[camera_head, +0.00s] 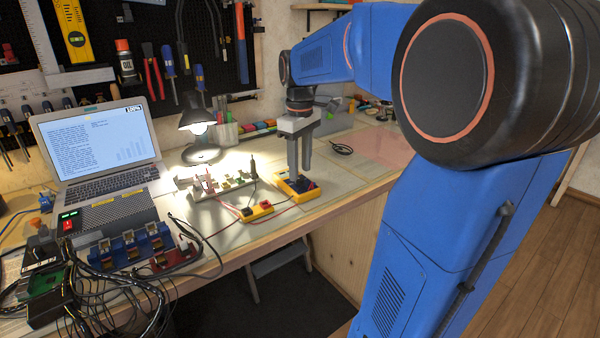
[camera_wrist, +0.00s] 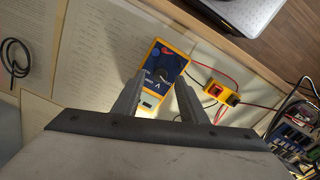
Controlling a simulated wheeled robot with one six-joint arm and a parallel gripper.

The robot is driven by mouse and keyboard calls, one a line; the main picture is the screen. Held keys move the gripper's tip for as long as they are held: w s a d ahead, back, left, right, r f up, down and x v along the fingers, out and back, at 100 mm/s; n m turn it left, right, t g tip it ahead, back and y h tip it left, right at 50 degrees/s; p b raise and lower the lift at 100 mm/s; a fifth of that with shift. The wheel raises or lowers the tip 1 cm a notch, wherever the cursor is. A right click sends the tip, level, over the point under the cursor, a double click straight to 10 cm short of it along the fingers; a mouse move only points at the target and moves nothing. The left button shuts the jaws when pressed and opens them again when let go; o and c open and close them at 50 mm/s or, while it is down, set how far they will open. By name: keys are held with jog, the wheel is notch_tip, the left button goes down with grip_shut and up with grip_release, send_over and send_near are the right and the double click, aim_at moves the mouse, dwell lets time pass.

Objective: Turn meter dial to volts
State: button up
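The meter (camera_head: 285,188) is a yellow-cased unit lying on the bench under my gripper in the head view. In the wrist view the meter (camera_wrist: 180,53) shows a dark blue face, a red patch, a "V" mark and a small light display. Its dark round dial (camera_wrist: 163,76) is near the middle of the face, with a pale pointer; its exact setting is too small to read. My gripper (camera_head: 300,174) points straight down over the meter. In the wrist view the fingers of my gripper (camera_wrist: 160,83) are apart, one on each side of the dial, with nothing clearly held. Contact cannot be told.
A small yellow box (camera_head: 257,211) with red and black parts lies beside the meter, with leads running from it. A lit lamp (camera_head: 197,122), a laptop (camera_head: 100,150) and wired modules (camera_head: 130,248) stand to the left. The bench right of the meter is mostly clear.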

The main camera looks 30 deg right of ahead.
aim_at(300, 180)
jog(key=shift+f, duration=1.2)
jog(key=shift+c, duration=0.6)
grip_shut()
jog(key=shift+m, duration=0.4)
jog(key=m, duration=0.3)
jog(key=shift+m, duration=0.3)
jog(key=m, duration=0.4)
jog(key=shift+m, duration=0.3)
